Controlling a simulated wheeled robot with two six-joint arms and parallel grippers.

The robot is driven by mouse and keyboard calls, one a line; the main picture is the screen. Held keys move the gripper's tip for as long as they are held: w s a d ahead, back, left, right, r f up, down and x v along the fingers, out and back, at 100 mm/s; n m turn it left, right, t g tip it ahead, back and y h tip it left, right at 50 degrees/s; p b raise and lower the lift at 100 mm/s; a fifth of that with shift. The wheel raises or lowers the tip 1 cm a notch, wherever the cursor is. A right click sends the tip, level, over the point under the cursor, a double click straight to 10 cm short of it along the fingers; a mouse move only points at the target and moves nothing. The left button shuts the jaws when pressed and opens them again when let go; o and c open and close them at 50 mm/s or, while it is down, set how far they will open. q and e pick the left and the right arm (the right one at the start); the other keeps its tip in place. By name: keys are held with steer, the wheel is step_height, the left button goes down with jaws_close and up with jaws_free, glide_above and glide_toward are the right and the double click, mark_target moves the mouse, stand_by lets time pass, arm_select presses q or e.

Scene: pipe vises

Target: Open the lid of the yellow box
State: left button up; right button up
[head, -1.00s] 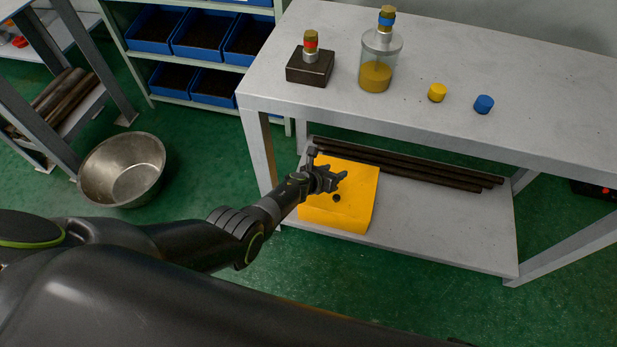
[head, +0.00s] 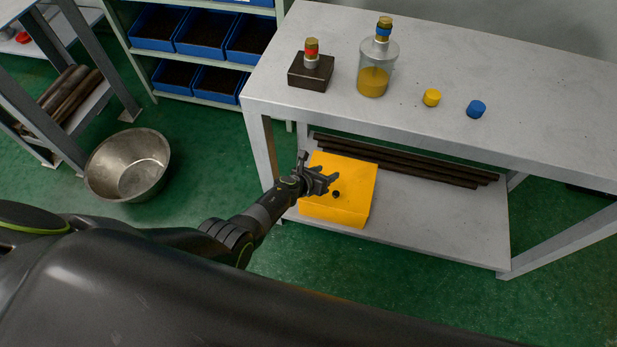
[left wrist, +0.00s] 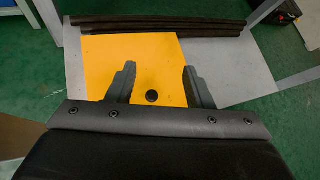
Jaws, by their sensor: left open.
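The yellow box (head: 345,188) sits on the lower shelf of the grey table, its lid down, with a small dark knob (head: 336,194) on its top. My left gripper (head: 328,180) is open and empty, over the left part of the box in the head view. In the left wrist view, the yellow box (left wrist: 150,65) lies below and beyond the open fingers, and the black knob (left wrist: 152,96) shows between them. No contact with the box can be made out. My right gripper is not in view.
Dark pipes (head: 400,160) lie along the back of the lower shelf (head: 440,220); its right part is bare. The tabletop (head: 540,100) overhangs the box. A table leg (head: 261,150) stands left of the box. A metal bowl (head: 128,165) is on the floor.

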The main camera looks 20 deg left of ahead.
arm_select(q)
steer(key=p+v, duration=0.6)
steer(key=v, duration=0.2)
steer(key=shift+s+r, duration=0.2)
steer(key=shift+r, duration=0.05)
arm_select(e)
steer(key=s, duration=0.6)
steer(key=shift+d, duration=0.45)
arm_select(q)
steer(key=shift+a, duration=0.15)
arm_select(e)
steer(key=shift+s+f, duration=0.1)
